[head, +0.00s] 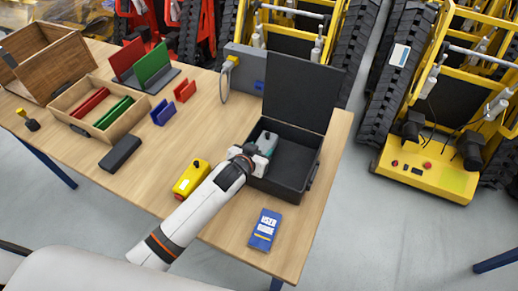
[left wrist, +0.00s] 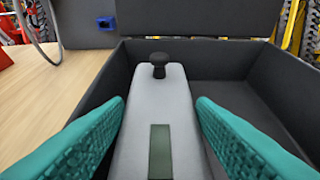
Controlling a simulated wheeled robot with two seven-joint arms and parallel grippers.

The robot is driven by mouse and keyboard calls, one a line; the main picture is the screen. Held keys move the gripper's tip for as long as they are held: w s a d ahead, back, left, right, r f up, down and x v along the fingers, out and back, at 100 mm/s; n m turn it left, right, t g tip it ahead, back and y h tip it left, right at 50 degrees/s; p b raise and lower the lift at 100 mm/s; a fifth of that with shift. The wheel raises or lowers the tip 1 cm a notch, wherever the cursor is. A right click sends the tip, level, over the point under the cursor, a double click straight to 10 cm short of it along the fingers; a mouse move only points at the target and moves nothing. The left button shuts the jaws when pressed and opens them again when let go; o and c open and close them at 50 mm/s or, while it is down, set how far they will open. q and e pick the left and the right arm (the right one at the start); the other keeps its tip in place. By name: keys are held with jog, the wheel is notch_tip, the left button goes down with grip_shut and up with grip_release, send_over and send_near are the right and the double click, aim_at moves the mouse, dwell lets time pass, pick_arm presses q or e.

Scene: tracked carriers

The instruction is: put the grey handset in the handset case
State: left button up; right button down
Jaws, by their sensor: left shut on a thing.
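The grey handset (left wrist: 160,110), with a black knob on its end and a dark screen, is inside the left part of the open black handset case (head: 311,164). The case also fills much of the left wrist view (left wrist: 245,85). My left gripper (head: 262,150) reaches into the case, its teal fingers (left wrist: 158,135) on both sides of the handset, shut on it. In the head view the handset (head: 268,137) is partly hidden by the gripper. Whether it touches the case floor I cannot tell. My right gripper is not in view.
A yellow handset (head: 190,178) and a blue user guide (head: 265,230) lie near the case. A black box (head: 120,153), a wooden tray (head: 76,128) with red and green pieces, and a grey wall box (head: 245,68) are farther left. The case's lid (head: 300,92) stands upright.

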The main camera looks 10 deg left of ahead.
pick_arm(q)
jog(key=o, duration=0.9)
jog(key=shift+c, duration=0.2)
jog(key=shift+r, duration=0.3)
jog(key=shift+r+p, duration=0.4)
jog(key=shift+r, duration=0.15)
jog(key=v, duration=1.1)
jog(key=shift+s, duration=0.45)
